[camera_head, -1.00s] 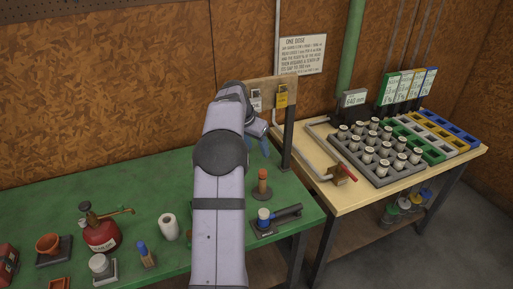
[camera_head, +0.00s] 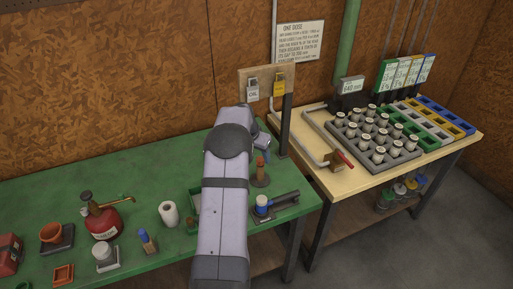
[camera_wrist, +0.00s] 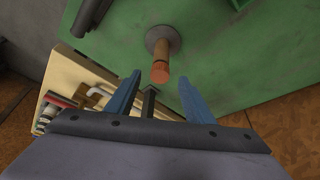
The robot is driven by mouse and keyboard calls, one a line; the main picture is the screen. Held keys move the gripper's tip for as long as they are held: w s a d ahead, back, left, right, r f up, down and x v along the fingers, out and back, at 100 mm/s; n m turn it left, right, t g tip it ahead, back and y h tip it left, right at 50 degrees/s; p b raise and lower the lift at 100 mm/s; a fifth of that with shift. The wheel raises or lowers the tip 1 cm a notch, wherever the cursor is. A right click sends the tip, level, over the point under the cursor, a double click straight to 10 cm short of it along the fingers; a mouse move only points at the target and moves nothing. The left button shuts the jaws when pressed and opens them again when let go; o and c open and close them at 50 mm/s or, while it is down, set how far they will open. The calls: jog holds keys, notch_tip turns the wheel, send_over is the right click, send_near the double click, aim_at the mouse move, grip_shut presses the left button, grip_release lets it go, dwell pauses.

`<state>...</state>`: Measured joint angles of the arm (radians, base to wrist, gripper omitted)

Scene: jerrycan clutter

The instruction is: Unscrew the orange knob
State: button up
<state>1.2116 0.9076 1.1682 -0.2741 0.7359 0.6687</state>
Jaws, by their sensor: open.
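The orange knob (camera_wrist: 160,74) is the round end of a short brown-orange post on a round grey base (camera_wrist: 164,40) on the green bench. In the head view the orange post (camera_head: 261,172) stands upright near the right end of the bench, beside my forearm. My gripper (camera_wrist: 160,79) is open, with its blue fingers apart. In the wrist view the knob shows between the fingertips, with a gap on both sides. No contact shows, and I cannot tell the exact height gap. In the head view my arm hides much of the gripper.
A blue-capped tool (camera_head: 275,205) lies close in front of the knob. A board with a padlock and tags (camera_head: 266,84) stands behind. The red oil can (camera_head: 102,222), white roll (camera_head: 169,214) and small pots are left. A wooden table (camera_head: 313,187) with a vial rack is right.

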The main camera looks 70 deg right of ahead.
jog(key=shift+p+x, duration=0.3)
jog(key=shift+x, duration=0.75)
grip_shut()
jog(key=shift+r+p, duration=0.3)
jog(key=shift+r, duration=0.5)
dwell(0.7)
jog(key=shift+r+p, duration=0.7)
jog(key=shift+r, duration=0.5)
